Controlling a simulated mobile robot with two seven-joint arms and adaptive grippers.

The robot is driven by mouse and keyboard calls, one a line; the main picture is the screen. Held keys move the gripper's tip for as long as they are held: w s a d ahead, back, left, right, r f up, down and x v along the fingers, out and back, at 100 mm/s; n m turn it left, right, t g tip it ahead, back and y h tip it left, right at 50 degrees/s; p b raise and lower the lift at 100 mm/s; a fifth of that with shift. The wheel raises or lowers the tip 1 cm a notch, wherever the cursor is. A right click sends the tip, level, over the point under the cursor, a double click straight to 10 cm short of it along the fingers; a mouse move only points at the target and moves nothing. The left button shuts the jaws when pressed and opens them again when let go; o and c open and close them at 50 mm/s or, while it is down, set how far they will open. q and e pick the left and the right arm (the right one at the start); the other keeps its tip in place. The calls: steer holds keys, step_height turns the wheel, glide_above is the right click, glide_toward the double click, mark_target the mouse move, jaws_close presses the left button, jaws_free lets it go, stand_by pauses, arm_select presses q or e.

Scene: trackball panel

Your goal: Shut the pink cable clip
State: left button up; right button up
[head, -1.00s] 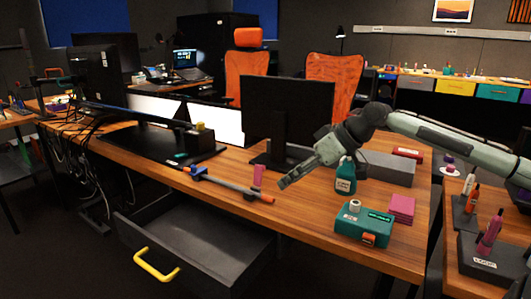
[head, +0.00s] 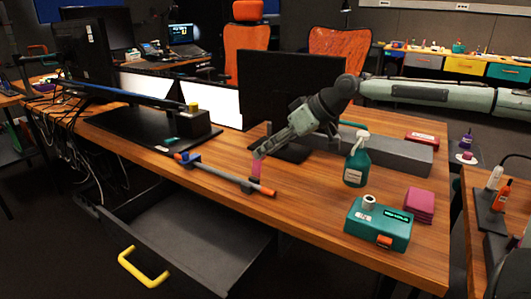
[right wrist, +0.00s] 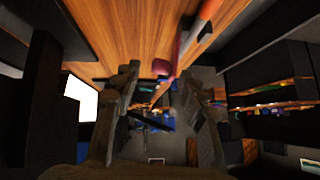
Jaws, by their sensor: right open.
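The pink cable clip (head: 257,170) stands up from the long grey bar (head: 222,173) with an orange end on the wooden desk. In the right wrist view the pink clip (right wrist: 160,68) shows ahead, between the fingertips in the picture. My right gripper (head: 261,148) is open, with its fingertips at the top of the clip, partly covering it. I cannot tell whether they touch it. The open fingers also show in the right wrist view (right wrist: 163,82). My left gripper is not in view.
A monitor (head: 285,85) stands behind my right gripper. A green spray bottle (head: 357,163), a teal box (head: 378,226), pink pads (head: 420,205) and a grey block (head: 395,154) occupy the desk's right side. An open drawer (head: 195,240) juts out at the front.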

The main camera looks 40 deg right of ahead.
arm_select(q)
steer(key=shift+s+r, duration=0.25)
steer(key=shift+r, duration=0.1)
arm_select(e)
steer(key=shift+w+a+f, duration=0.3)
steer(key=shift+w+f, duration=0.15)
jaws_close()
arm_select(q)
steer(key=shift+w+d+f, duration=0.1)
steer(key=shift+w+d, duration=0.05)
arm_select(e)
steer(key=shift+r, duration=0.1)
arm_select(q)
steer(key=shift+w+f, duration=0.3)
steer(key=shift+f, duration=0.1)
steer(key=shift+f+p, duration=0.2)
steer(key=shift+p, duration=0.2)
arm_select(e)
steer(key=shift+s+h, duration=0.1)
steer(key=shift+h, duration=0.2)
